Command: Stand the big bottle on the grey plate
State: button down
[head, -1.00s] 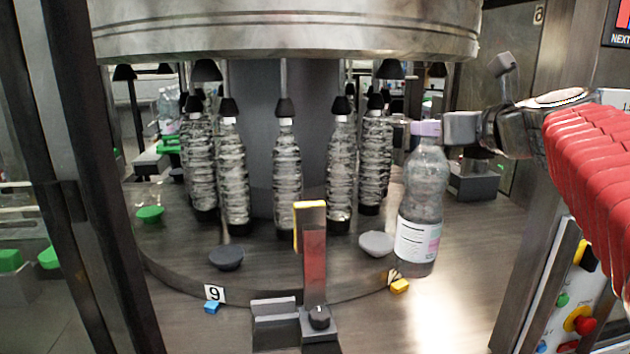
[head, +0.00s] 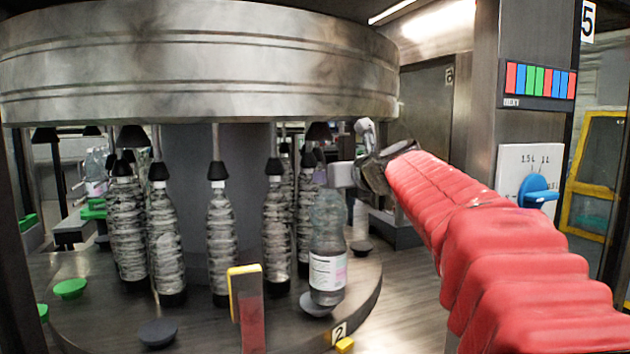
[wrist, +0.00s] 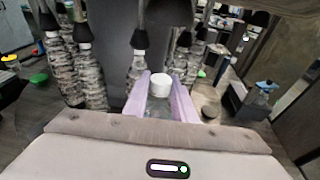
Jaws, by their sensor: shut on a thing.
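The big bottle (head: 328,245), clear with a white and pink label, hangs upright in my gripper (head: 336,174) at the right of the round turntable. My gripper is shut on its neck; in the wrist view the two lilac fingers (wrist: 163,98) flank the bottle below its white cap (wrist: 159,84). The light grey plate (head: 313,306) on the turntable shows directly below the bottle's base, which covers part of it. I cannot tell whether the base touches the plate or is just above it.
Several ribbed bottles (head: 221,245) stand under black cones left of the big bottle. A dark plate (head: 158,332) and a green plate (head: 70,288) lie on the turntable. A red post with a yellow top (head: 246,300) stands in front. The steel drum (head: 200,70) hangs overhead.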

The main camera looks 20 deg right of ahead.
jog(key=w, duration=0.5)
jog(key=shift+a+r, duration=0.25)
notch_tip(320, 180, down, 4)
jog(key=shift+r, duration=0.25)
dwell(0.4)
jog(key=c, duration=1.5)
grip_release()
jog(key=shift+f, duration=0.25)
jog(key=shift+s, duration=0.1)
jog(key=shift+v, duration=5.95)
